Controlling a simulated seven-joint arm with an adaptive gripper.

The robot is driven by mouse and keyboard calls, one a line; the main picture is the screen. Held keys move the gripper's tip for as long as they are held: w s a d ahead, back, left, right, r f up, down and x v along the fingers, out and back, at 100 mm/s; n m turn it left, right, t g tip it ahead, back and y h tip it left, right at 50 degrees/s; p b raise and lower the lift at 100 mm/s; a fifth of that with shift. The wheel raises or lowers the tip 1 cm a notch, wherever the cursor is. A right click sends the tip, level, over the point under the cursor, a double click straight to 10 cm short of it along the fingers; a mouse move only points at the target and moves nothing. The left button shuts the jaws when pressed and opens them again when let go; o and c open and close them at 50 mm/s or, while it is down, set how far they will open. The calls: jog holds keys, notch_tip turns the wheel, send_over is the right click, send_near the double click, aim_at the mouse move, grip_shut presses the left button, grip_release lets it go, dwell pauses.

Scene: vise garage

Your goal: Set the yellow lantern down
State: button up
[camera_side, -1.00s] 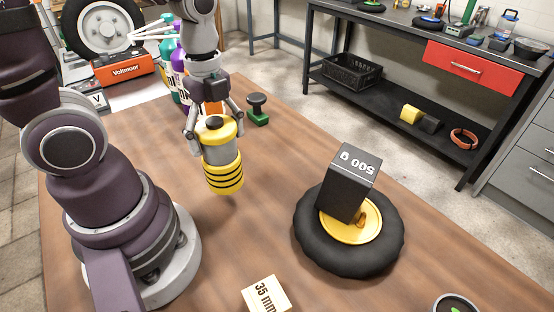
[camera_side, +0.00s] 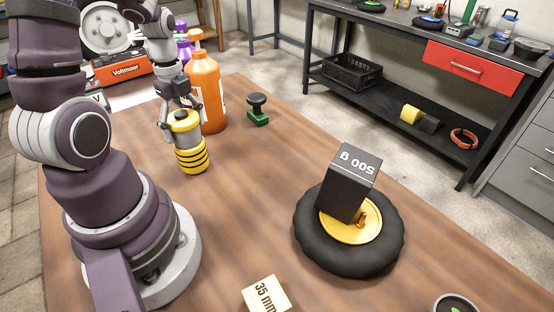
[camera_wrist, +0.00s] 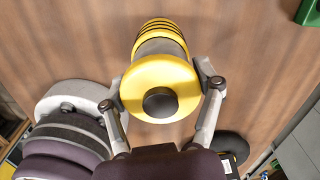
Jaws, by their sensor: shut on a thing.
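The yellow lantern (camera_side: 193,158) has a yellow cap, a grey middle and black stripes on its yellow lower part. It is upright at the left back of the wooden table. My gripper (camera_side: 182,126) is shut on its upper part from above. In the wrist view, the lantern (camera_wrist: 160,68) shows its round yellow top and dark knob between the two fingers of my gripper (camera_wrist: 162,88). I cannot tell whether its base touches the table or hangs just above it.
An orange bottle (camera_side: 205,92) stands close behind and right of the lantern. A black-and-green stamp-like object (camera_side: 257,109) is farther right. A black tyre (camera_side: 310,240) bears a tilted 500 g block (camera_side: 347,185). The table between lantern and tyre is clear.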

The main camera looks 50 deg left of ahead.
jog(key=shift+f, duration=0.2)
jog(key=o, duration=1.2)
notch_tip(320, 180, up, 12)
jog(key=shift+w+f, duration=0.1)
jog(key=shift+f, duration=0.15)
jog(key=shift+d+r, duration=0.1)
jog(key=shift+r, duration=0.25)
jog(key=shift+w+d+r+n+t, duration=0.2)
jog(key=shift+d+n+t, duration=0.75)
jog(key=shift+d+n, duration=1.55)
jog(key=shift+w+d+r+n+t, duration=0.2)
jog(key=shift+d+n+t, duration=0.7)
jog(key=shift+d+n, duration=1.6)
jog(key=shift+w+d+r+n+t, duration=0.1)
jog(key=shift+w+d+n+t, duration=0.2)
jog(key=shift+d+n+t, duration=1.45)
